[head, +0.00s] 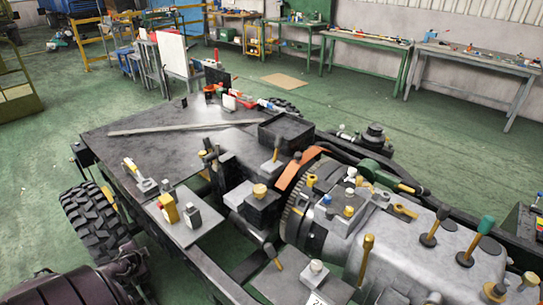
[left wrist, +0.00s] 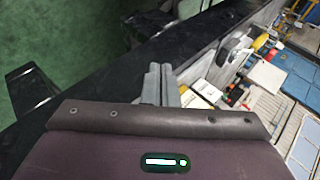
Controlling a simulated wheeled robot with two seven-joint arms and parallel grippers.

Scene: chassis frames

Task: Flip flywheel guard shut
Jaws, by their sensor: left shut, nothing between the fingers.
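The flywheel guard appears to be the orange plate (head: 298,168) in the middle of the head view. It sits tilted at the upper edge of the toothed flywheel (head: 292,212), whose teeth are exposed below it. How far the guard stands open is hard to tell. My left arm is at the bottom left of the head view, far from the guard. In the left wrist view my left gripper (left wrist: 162,84) shows two grey fingers close together, shut and empty, above a dark frame rail. My right gripper is not in view.
A grey metal housing (head: 385,250) with several knobs and levers extends right of the flywheel. A dark flat plate (head: 165,135) with a long bar lies at the back left. A small shelf (head: 183,222) holds blocks. A tire (head: 88,215) stands at left; green floor lies around.

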